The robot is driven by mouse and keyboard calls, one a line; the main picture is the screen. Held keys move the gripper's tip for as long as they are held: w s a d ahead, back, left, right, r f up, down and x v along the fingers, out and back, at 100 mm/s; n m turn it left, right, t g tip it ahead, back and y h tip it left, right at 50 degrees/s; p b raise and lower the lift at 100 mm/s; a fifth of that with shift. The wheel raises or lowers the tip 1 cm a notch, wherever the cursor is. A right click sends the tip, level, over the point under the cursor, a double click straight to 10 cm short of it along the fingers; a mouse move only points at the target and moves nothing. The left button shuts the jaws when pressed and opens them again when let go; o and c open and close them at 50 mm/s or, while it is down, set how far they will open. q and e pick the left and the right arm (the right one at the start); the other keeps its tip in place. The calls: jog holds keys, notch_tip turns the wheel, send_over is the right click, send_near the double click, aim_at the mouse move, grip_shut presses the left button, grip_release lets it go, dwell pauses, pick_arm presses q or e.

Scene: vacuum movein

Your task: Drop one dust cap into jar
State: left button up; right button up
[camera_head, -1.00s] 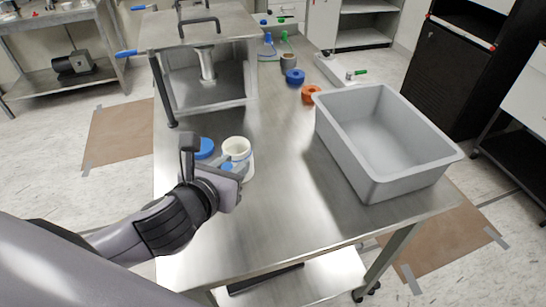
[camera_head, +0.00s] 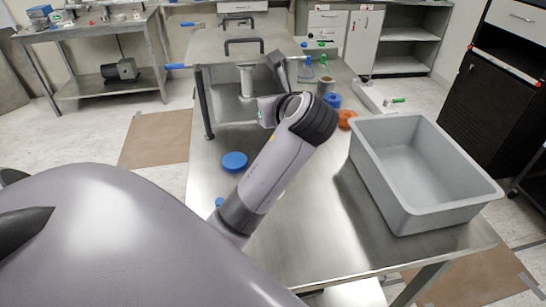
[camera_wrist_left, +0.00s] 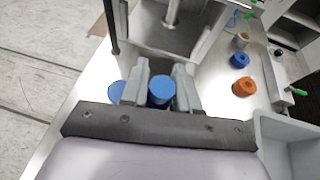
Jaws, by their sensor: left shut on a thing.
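My left gripper (camera_wrist_left: 160,85) is shut on a blue dust cap (camera_wrist_left: 160,92), which shows between its fingers in the wrist view. In the head view the gripper body (camera_head: 268,110) is near the metal stand, and its fingertips and the held cap are hidden. A flat blue disc (camera_head: 234,162) lies on the table left of my forearm; a blue disc (camera_wrist_left: 117,92) also shows partly behind the left finger in the wrist view. A small blue piece (camera_head: 219,201) shows at the forearm's edge. The white jar is hidden, apparently behind my arm. My right gripper is out of view.
A grey bin (camera_head: 420,215) stands at the table's right. A blue roll (camera_head: 332,100) and an orange roll (camera_head: 347,119) sit behind it, near a white tray (camera_head: 370,97). The metal stand (camera_head: 203,100) rises at the back left. The front middle of the table (camera_head: 310,245) is clear.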

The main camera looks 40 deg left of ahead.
pick_arm(q)
jog(key=s+f+n+g+b, duration=0.1)
jog(key=f+n+g, duration=0.1)
jog(key=s+f+n+g+y+b, duration=0.1)
jog(key=s+f+n+g, duration=0.1)
jog(key=g, duration=0.1)
jog(key=s+f+n+g+b, duration=0.1)
jog(key=f+n+g, duration=0.1)
jog(key=n, duration=0.1)
jog(key=shift+s+a+f+g+y, duration=0.2)
jog(key=shift+s+g+y, duration=0.1)
jog(key=shift+g, duration=0.1)
jog(key=shift+f+b, duration=0.25)
jog(key=shift+b, duration=0.5)
jog(key=o, duration=1.1)
jog(key=shift+c, duration=0.2)
jog(key=shift+r, duration=0.1)
